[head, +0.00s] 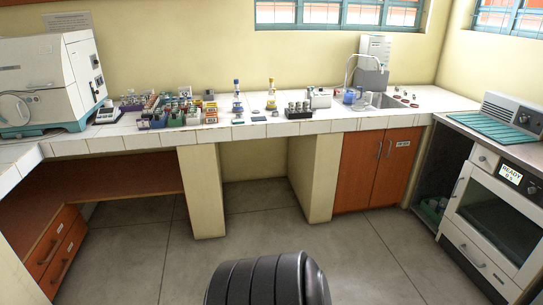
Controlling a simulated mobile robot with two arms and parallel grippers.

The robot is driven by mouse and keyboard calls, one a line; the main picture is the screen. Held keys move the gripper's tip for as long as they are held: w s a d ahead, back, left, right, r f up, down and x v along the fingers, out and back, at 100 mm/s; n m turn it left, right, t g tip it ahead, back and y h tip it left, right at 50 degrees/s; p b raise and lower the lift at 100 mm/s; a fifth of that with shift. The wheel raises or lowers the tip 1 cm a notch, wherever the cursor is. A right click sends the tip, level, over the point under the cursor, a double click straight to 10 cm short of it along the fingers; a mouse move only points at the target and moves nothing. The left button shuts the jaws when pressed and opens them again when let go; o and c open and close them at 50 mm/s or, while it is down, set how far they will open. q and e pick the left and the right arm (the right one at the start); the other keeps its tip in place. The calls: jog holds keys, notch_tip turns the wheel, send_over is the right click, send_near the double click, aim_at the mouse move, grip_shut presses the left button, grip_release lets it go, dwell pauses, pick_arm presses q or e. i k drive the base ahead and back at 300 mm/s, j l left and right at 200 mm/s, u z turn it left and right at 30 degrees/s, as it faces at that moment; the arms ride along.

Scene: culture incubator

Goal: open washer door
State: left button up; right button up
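A white under-counter appliance with a dark window stands at the right edge in the head view; it looks like the washer (481,157). Its door (499,215) appears shut, with a slim handle (458,187) along the door's left side. A small display (510,174) above the door reads "READY" with a smaller line below. A lower white panel (470,249) with its own handle sits under the door. The appliance's right side is cut off by the frame. Neither of my grippers is in view.
Grey floor (370,258) is open before the appliance. An open bay with a green-topped box (433,208) lies to its left, then an orange cabinet (375,170). A grey device (512,115) and teal mat (490,128) are above. Tube racks (181,115) stand on the tiled counter.

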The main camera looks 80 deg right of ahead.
aim_at(524, 277)
jog(key=z, duration=4.3)
jog(key=i+j+z, duration=0.1)
jog(key=i, duration=0.2)
